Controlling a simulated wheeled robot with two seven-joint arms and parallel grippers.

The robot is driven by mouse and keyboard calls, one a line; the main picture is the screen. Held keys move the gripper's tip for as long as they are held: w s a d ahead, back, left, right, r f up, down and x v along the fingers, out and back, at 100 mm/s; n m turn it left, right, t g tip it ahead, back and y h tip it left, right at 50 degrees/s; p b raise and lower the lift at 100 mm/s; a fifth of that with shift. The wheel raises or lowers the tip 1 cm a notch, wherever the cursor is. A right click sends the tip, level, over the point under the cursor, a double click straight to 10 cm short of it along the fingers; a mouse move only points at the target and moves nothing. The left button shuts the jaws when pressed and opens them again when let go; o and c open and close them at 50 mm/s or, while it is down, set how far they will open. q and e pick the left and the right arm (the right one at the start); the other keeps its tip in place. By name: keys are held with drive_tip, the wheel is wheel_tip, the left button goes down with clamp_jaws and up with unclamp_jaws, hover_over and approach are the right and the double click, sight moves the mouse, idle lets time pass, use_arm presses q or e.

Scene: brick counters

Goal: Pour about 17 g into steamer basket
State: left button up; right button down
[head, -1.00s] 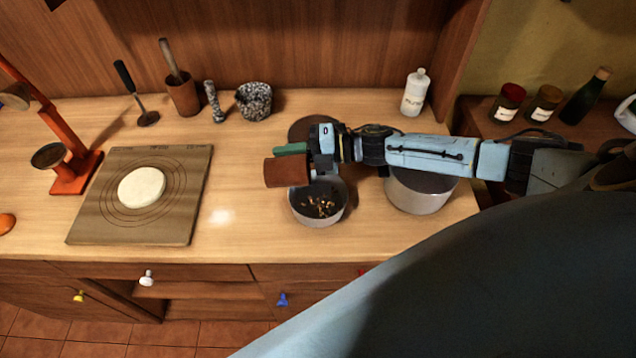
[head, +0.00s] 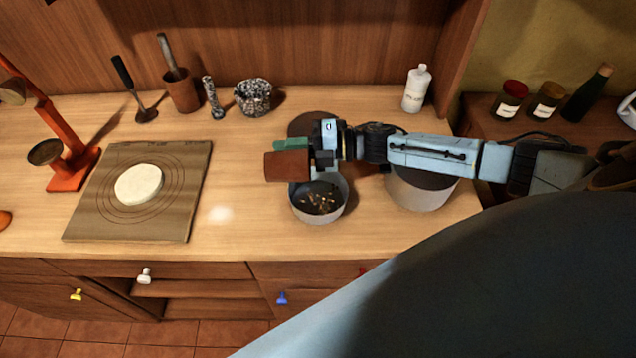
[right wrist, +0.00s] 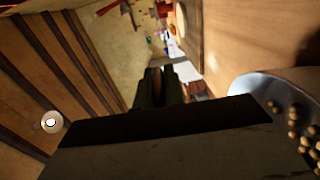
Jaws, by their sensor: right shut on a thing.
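My right gripper (head: 304,153) is shut on a reddish-brown container (head: 287,167). It holds the container above the left back rim of a round grey metal bowl, which looks like the steamer basket (head: 322,211). A green part shows at the container's back. Small tan-brown pieces (head: 320,199) lie in the basket. In the right wrist view, the container (right wrist: 165,145) fills the lower part beyond my dark fingers (right wrist: 162,88), and the basket (right wrist: 262,84) with round beige pieces is at the right. The container's inside is hidden. My left gripper is not in view.
A large grey pot (head: 420,193) stands right of the basket, under my right forearm. A dark round disc (head: 313,123) lies behind. A board (head: 95,222) with a white dough round (head: 138,184) is at left. A white bottle (head: 416,90) stands behind.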

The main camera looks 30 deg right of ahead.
drive_tip(key=shift+r+b, duration=0.15)
drive_tip(key=shift+b, duration=0.4)
drive_tip(key=shift+s+d+r+t+y+b, duration=0.15)
drive_tip(key=shift+r+t+y+b, duration=0.1)
drive_tip(key=shift+r+y+b, duration=0.25)
drive_tip(key=shift+d+r+t+y+b, duration=0.15)
drive_tip(key=shift+r+t+y+b, duration=0.1)
drive_tip(key=shift+r+y+b, duration=0.25)
idle(1.8)
drive_tip(key=shift+r, duration=0.5)
